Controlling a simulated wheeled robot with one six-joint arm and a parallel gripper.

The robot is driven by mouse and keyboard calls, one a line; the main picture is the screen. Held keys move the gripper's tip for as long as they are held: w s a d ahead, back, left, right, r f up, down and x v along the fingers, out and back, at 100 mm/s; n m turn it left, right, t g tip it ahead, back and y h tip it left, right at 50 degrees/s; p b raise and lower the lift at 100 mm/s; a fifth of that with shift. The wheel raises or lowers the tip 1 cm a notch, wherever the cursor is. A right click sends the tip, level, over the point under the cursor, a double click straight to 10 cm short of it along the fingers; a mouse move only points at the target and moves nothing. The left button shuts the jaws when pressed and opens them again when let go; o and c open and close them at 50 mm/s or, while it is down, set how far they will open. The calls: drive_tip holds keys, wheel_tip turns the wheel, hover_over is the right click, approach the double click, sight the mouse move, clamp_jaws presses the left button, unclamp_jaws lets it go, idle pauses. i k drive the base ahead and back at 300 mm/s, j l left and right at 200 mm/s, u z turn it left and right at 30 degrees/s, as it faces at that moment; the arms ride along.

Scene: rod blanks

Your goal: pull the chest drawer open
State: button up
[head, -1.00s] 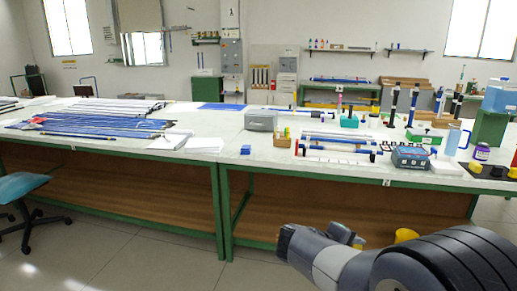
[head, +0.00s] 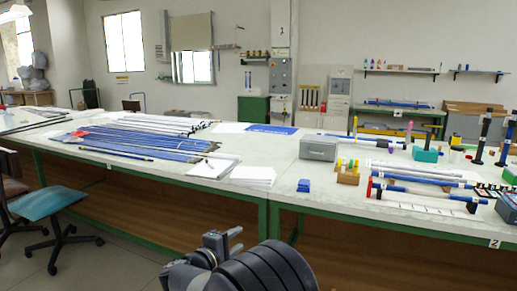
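No chest with a drawer shows clearly. A closed grey box (head: 318,147) sits on the long white table, and a green cabinet (head: 253,108) stands by the back wall; I cannot tell if either is the chest. My arm shows at the bottom centre, with its dark end, my gripper (head: 236,240), below the table's front edge. It is far from both and touches nothing that I can see. Its fingers are small and partly hidden, so their opening is unclear.
The long white table (head: 262,190) with green legs crosses the view. Blue rods (head: 150,141), white paper stacks (head: 253,175) and a rod rack (head: 425,193) lie on it. A teal chair (head: 50,203) stands at the left. Grey floor is free in front.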

sight(324, 151)
drive_tip(key=i+j+z, duration=0.2)
drive_tip(key=i, duration=0.35)
drive_tip(key=i+j+z, duration=0.2)
drive_tip(key=i, duration=0.35)
drive_tip(key=i+j+z, duration=0.2)
drive_tip(key=i+j, duration=0.15)
drive_tip(key=i, duration=0.15)
drive_tip(key=i+j+z, duration=0.65)
drive_tip(key=i+j, duration=0.05)
drive_tip(key=j, duration=0.05)
